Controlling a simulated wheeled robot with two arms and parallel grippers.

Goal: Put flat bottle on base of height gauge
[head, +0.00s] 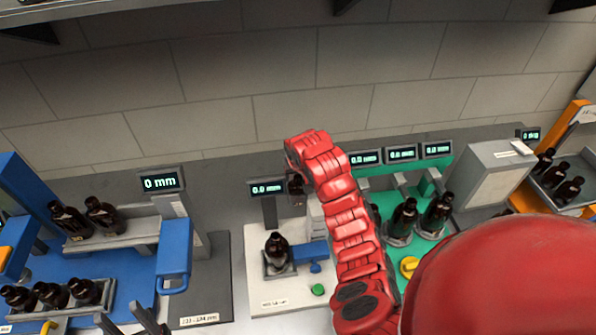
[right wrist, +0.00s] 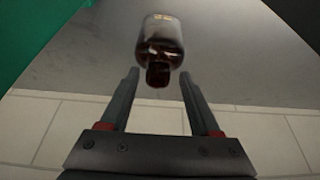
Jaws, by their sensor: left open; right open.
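In the right wrist view an amber bottle (right wrist: 162,45) is on a grey surface, its neck toward my right gripper (right wrist: 160,78). The gripper is open, its fingers on either side of the neck with gaps. I cannot tell if this is the flat bottle. In the head view my right gripper (head: 297,186) is mostly hidden by my red wrist. My left gripper (head: 128,322) is open at the bottom edge, only its dark fingers showing. A grey stand with a 0 mm display (head: 161,182) and blue arm may be the height gauge; I cannot be sure.
A white station (head: 252,285) holds a dark bottle (head: 276,250) in a small tray. Bottles stand on a grey rack (head: 120,238) and a lower rack (head: 72,305) at left. A green station (head: 428,250) with bottles and a grey box (head: 492,172) are at right.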

